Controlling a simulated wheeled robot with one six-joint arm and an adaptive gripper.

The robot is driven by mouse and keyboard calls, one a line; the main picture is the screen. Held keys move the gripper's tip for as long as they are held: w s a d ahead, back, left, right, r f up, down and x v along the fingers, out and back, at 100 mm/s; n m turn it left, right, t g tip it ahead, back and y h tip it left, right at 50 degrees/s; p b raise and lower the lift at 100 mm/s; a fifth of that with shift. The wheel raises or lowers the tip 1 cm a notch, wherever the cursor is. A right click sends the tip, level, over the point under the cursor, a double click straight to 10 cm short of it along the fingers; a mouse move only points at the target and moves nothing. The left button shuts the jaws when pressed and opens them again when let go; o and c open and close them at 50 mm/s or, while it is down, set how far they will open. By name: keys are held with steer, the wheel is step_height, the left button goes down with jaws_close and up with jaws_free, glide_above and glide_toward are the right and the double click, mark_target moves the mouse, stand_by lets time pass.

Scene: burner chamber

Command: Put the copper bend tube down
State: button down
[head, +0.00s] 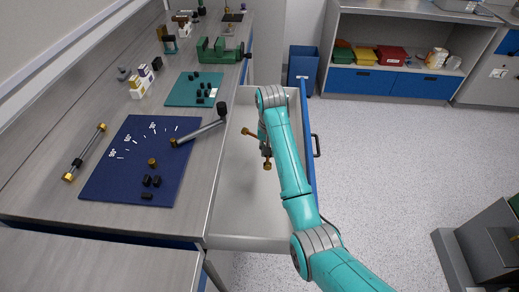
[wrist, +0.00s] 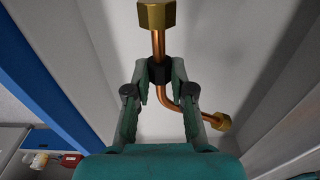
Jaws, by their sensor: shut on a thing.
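The copper bend tube (head: 253,134) is a bent copper pipe with a brass nut at each end. In the wrist view, the tube (wrist: 158,44) is pinched at a dark band between the fingertips of my gripper (wrist: 160,72). One brass nut points away from the gripper, and the other sticks out to the lower right past the bend. In the head view my gripper (head: 265,150) hangs over the open drawer (head: 245,205), with the tube below the wrist. The height of the tube above the drawer floor is hard to tell.
The drawer's visible floor looks bare. The bench on the left holds a dark blue mat (head: 110,180) with small black and brass parts, a rod with brass ends (head: 85,153), a teal mat (head: 180,95) and a green vise (head: 220,50). A blue bin (head: 302,62) stands behind the drawer.

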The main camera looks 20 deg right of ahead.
mark_target(268, 172)
steer(key=shift+w+d+f, duration=0.1)
steer(key=shift+f, duration=0.2)
step_height(268, 172, down, 10)
steer(key=shift+w+d+r, duration=0.1)
steer(key=shift+r, duration=0.05)
stand_by(0.3)
steer(key=c, duration=1)
jaws_free()
